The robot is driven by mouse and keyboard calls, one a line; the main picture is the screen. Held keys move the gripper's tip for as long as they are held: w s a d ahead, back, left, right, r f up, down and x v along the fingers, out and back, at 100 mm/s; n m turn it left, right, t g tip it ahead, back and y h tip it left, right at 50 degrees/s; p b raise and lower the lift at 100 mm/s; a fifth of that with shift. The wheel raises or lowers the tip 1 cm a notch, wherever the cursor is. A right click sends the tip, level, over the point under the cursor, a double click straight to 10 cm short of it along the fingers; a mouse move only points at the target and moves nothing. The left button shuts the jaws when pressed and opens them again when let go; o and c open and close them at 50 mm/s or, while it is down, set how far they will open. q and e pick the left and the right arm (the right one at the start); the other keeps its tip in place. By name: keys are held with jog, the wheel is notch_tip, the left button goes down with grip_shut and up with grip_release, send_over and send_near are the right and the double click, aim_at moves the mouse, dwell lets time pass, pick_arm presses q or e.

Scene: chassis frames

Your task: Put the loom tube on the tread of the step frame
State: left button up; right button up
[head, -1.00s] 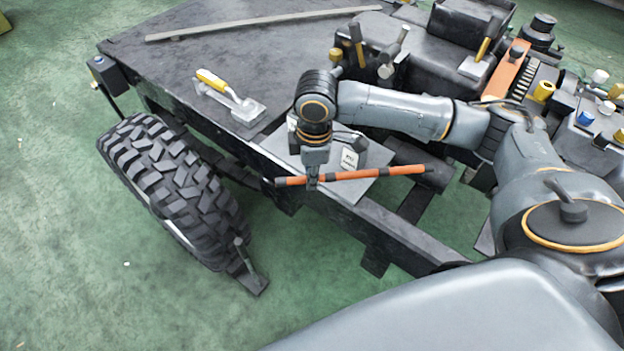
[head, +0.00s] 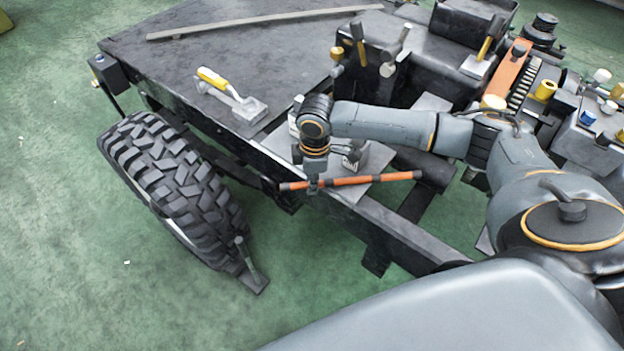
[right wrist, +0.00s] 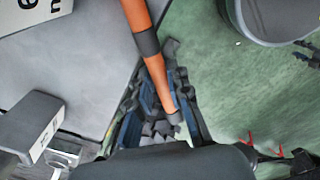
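The loom tube (head: 375,179) is an orange rod with dark bands and dark ends. My right gripper (head: 313,188) is shut on it near its left end, and the tube moves with it. In the right wrist view the tube (right wrist: 152,72) runs between the two fingers (right wrist: 158,120). The grey plate that looks like the step frame's tread (head: 379,158) lies below and behind the tube, partly hidden by my arm. The tube lies across its near edge in the picture; I cannot tell whether they touch. My left gripper is not in view.
A small labelled block (head: 354,160) stands on the plate and shows in the right wrist view (right wrist: 35,15). A yellow-handled tool (head: 232,95) lies on the dark deck (head: 190,50). A big tyre (head: 175,185) stands at left. Green floor is open in front.

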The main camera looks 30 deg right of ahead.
jog(key=shift+o, duration=0.8)
